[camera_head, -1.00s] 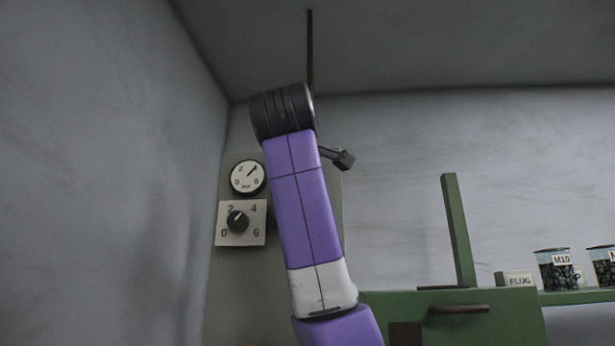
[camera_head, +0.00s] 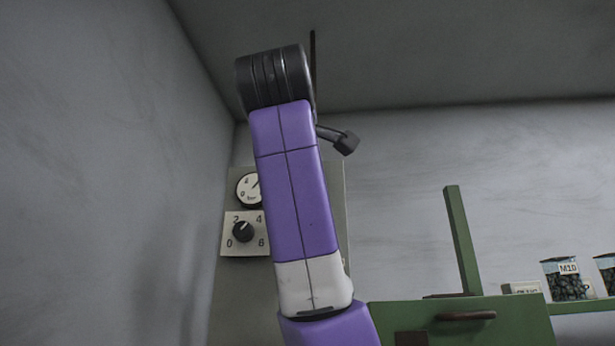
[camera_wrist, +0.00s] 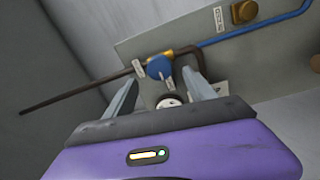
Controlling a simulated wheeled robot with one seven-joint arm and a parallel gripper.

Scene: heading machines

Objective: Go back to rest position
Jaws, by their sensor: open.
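My purple arm rises through the middle of the head view, and its forearm covers part of the grey panel (camera_head: 240,290). My gripper (camera_wrist: 165,95) shows in the wrist view with its two grey fingers spread apart and nothing held between them. Beyond and between the fingers is a blue round knob (camera_wrist: 159,67) with small white tags beside it. A round white-topped part (camera_wrist: 168,102) also shows between the fingers. I cannot tell how far the fingers are from these parts.
A gauge (camera_head: 248,188) and a numbered dial (camera_head: 243,232) are on the panel at left, close to my arm. A green cabinet (camera_head: 520,322) with an upright post (camera_head: 462,240) stands right. A jar marked M10 (camera_head: 566,279) is on the shelf. A blue pipe (camera_wrist: 245,32) crosses the wrist view.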

